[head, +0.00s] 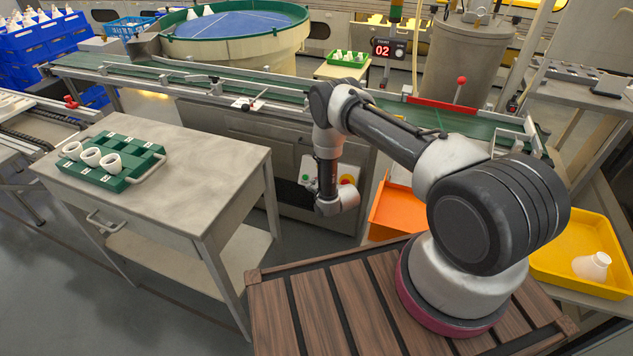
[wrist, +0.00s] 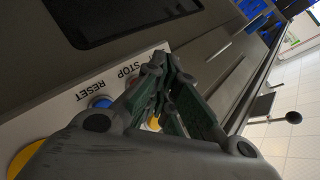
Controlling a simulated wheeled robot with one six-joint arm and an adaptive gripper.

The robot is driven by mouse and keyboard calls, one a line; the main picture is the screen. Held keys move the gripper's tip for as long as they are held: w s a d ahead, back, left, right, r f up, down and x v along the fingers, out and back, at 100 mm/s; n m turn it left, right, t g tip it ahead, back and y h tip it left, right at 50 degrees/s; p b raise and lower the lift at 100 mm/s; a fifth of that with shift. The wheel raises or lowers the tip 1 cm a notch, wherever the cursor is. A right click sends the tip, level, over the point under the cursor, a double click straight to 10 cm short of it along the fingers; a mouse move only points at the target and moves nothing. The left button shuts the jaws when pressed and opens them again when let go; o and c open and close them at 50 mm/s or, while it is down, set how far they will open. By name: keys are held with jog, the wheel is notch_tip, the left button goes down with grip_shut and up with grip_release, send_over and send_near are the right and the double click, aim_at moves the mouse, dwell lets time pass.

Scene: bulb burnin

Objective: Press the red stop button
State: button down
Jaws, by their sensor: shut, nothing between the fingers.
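The white control panel (head: 326,175) is on the front of the conveyor machine in the head view, partly behind my arm. It shows a green button (head: 306,179) at left and a red button on yellow (head: 347,180) at right. In the wrist view the panel has a STOP label (wrist: 124,70) and a RESET label (wrist: 90,90) with a blue button (wrist: 100,102). My gripper (wrist: 160,66) is shut and empty, its fingertips close beside the STOP label. The fingers mostly hide the red stop button, and I cannot tell whether they touch it. The head view hides the fingers.
A grey table (head: 190,150) with a green holder (head: 120,165) carrying several white pieces stands at left. An orange bin (head: 388,212) is close to the right of my wrist. The green conveyor (head: 220,85) runs above the panel. A yellow tray (head: 560,255) is at right.

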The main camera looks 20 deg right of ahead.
jog(key=s, duration=0.1)
jog(key=s+a+r, duration=0.2)
jog(key=shift+s+a+r, duration=0.25)
dwell(0.9)
